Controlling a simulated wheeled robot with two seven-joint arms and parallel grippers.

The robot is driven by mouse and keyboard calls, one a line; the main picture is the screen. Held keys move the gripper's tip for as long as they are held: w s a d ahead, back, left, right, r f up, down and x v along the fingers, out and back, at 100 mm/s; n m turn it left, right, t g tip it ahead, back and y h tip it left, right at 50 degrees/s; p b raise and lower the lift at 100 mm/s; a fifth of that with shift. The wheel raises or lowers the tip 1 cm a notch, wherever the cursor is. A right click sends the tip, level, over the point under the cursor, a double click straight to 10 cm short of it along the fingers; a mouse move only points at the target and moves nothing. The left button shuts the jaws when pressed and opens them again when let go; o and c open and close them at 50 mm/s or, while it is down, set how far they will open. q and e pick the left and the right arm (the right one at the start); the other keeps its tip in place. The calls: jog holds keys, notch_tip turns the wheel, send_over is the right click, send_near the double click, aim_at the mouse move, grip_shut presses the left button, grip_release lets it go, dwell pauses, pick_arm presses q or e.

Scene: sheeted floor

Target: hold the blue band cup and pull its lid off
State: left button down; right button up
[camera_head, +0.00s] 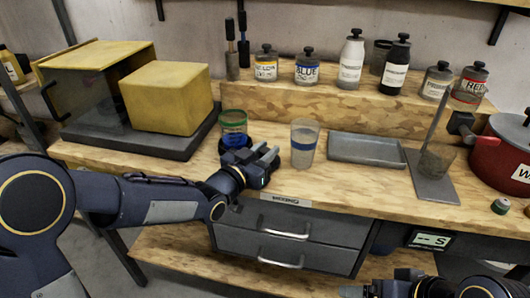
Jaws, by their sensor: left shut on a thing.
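A clear cup with a green rim or lid and a blue band (233,122) stands upright at the table's front, left of centre. Its lower part is hidden behind my left gripper (258,156). That gripper is shut on this cup low down, though the contact itself is mostly hidden. The green lid (233,114) sits at the cup's top.
A yellow block (168,98) on a dark slab is at left. A grey tray (367,149), a stand (432,180) and a red pot (503,155) are at right.

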pick_arm(q)
jog(key=shift+f, duration=0.2)
jog(key=c, duration=1.2)
grip_release()
jog(key=shift+o, duration=0.2)
